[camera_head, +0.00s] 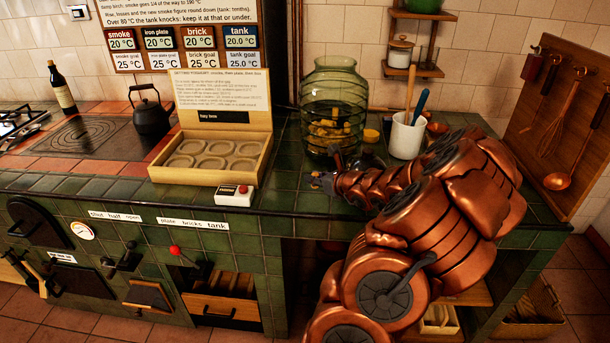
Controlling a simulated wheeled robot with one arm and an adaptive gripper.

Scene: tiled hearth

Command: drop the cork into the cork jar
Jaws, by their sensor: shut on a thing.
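The cork jar (334,84) is a large green glass jar standing on the dark green tiled counter. Several yellow-brown pieces that look like corks lie inside it. My gripper (326,172) is low over the counter just in front of the jar's base, outside the jar. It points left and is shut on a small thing. Its dark fingers and my copper arm hide most of that thing, so I cannot make out its shape. A small yellow round piece (371,135) lies on the counter to the right of the jar.
A white crock (406,136) with utensils stands right of the jar. A black kettle (151,117) stands on the stove. A shelf (412,70) hangs behind.

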